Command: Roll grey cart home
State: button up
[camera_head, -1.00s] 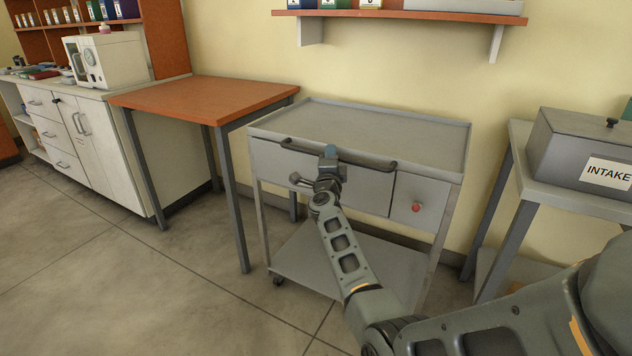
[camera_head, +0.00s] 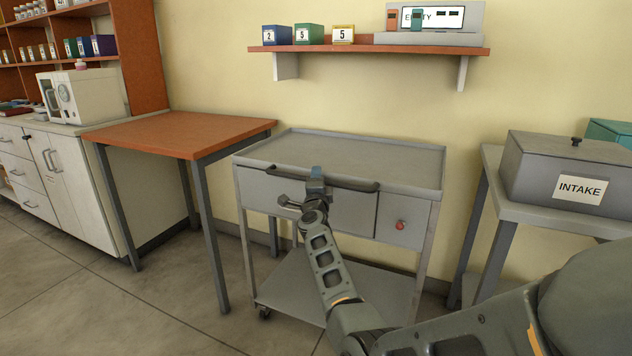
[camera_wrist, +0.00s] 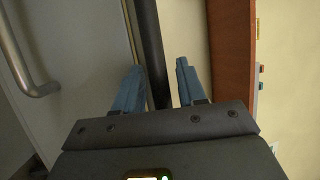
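The grey cart (camera_head: 375,158) stands against the wall, with a flat top tray, a drawer front and a lower shelf (camera_head: 345,290). Its dark push handle (camera_head: 352,184) runs along the front upper edge. My gripper (camera_head: 317,175) is at this handle, left of its middle. In the wrist view the dark handle bar (camera_wrist: 149,45) passes between the two blue fingers of my gripper (camera_wrist: 158,85). A gap shows between the bar and the right finger; the bar is close to the left finger, and contact there is unclear.
An orange-topped table (camera_head: 185,133) stands close on the cart's left. A grey stand with an INTAKE box (camera_head: 560,175) is on the right. A wall shelf (camera_head: 370,50) hangs above. Open floor (camera_head: 140,310) lies at front left. A red knob (camera_head: 400,225) is on the cart's front.

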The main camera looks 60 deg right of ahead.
jog(key=shift+a+f, duration=0.15)
jog(key=shift+a, duration=0.05)
jog(key=shift+a, duration=0.3)
jog(key=p+v, duration=0.2)
jog(key=v, duration=0.5)
jog(key=shift+s+p, duration=0.15)
jog(key=shift+p, duration=0.2)
jog(key=shift+d, duration=0.15)
